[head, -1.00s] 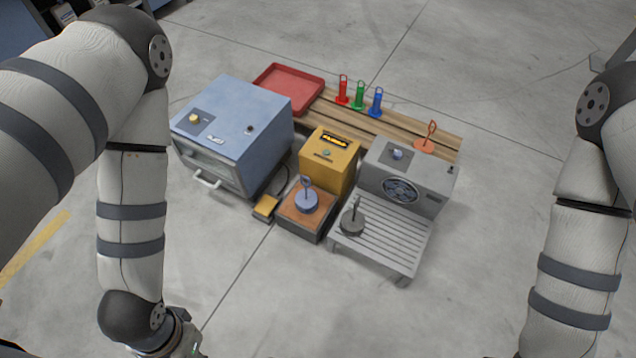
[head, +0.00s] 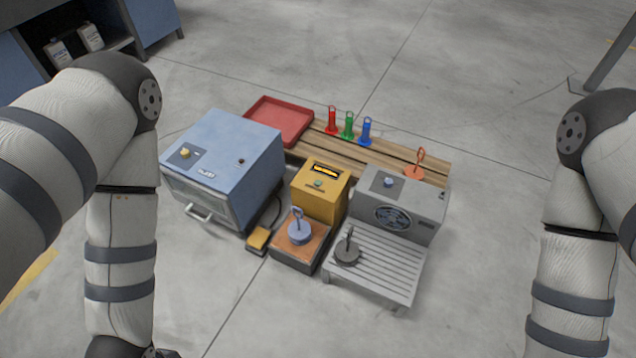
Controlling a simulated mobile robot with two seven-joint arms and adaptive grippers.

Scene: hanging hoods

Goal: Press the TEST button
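The yellow box (head: 320,190) stands in the middle of the group, with a dark display with yellow marks on its sloped top and a small green-teal button (head: 318,184) below it. No lettering is readable, so I cannot tell whether this is the TEST button. A blue cabinet (head: 225,150) to its left has a yellow knob (head: 185,153). A grey fan unit (head: 405,205) to its right has a blue knob (head: 388,182). Both my arms show at the sides, but their grippers are outside the picture. Nothing of mine touches the boxes.
A blue-grey ringed weight (head: 299,233) sits on a brown-topped block; a dark one (head: 347,252) sits on a slatted grey stand (head: 385,270). A yellow pedal (head: 258,239), red tray (head: 280,118), several coloured ringed pieces and wooden slats (head: 390,150) are near.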

